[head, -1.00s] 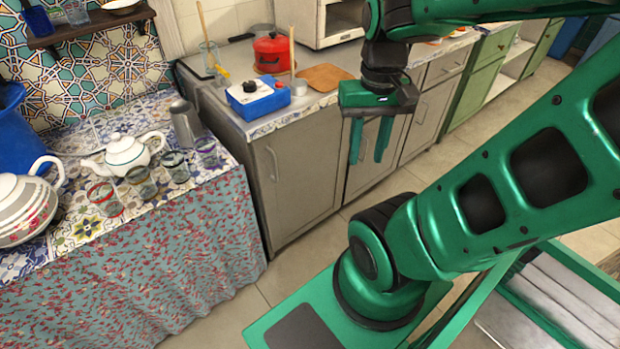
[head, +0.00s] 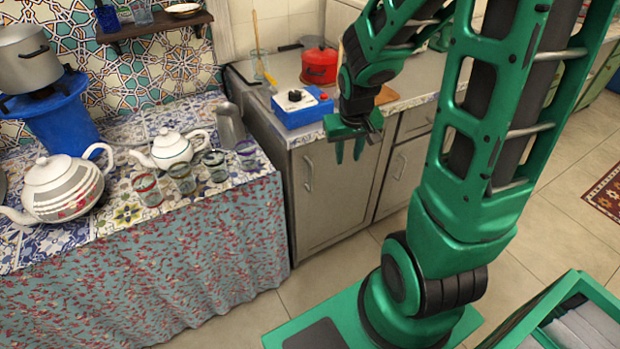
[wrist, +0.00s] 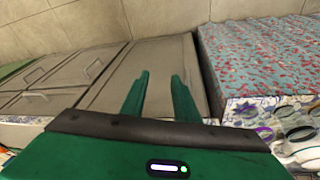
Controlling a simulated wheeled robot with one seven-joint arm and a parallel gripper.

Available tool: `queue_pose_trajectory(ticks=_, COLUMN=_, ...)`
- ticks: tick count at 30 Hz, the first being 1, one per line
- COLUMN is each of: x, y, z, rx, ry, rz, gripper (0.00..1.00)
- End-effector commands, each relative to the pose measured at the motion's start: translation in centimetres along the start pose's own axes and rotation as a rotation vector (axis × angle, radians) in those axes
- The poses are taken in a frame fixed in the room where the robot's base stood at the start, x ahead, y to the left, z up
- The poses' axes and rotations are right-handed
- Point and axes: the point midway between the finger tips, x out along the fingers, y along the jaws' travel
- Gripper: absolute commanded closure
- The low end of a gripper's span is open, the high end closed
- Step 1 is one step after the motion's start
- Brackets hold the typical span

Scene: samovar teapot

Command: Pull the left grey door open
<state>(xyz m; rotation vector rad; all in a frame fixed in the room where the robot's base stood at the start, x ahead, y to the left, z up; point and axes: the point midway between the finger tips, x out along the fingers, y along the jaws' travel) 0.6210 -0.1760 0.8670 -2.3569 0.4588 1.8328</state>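The left grey door (head: 330,205) is closed, on the cabinet beside the cloth-covered table. Its upright metal handle (head: 308,173) is near its upper left edge in the head view. My gripper (head: 349,157) is open and empty, its fingers pointing down in front of the door's upper right part, to the right of the handle. The gap to the door is hard to judge.
Another grey door (head: 402,180) with its own handle is to the right. The cloth-covered table (head: 200,270) on the left holds teapots and glasses. A blue box (head: 301,108) and red pot (head: 319,66) stand on the counter. Tiled floor before the door is clear.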

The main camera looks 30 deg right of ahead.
Motion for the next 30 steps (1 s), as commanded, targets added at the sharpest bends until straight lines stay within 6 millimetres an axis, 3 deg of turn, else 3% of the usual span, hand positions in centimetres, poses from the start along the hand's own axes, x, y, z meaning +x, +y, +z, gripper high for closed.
queue_pose_trajectory(ticks=1, x=1.7, y=-1.1, z=-0.7, rx=-0.019, ry=0.012, rz=-0.013, gripper=0.72)
queue_pose_trajectory(ticks=6, x=5.7, y=-4.9, z=-2.9, rx=-0.064, ry=0.078, rz=-0.069, gripper=0.72)
queue_pose_trajectory(ticks=12, x=8.0, y=-7.6, z=-4.0, rx=-0.082, ry=0.124, rz=-0.115, gripper=0.72)
queue_pose_trajectory(ticks=20, x=9.3, y=-8.2, z=-4.3, rx=-0.085, ry=0.132, rz=-0.123, gripper=0.72)
queue_pose_trajectory(ticks=30, x=13.6, y=-8.6, z=-4.8, rx=-0.085, ry=0.130, rz=-0.122, gripper=0.72)
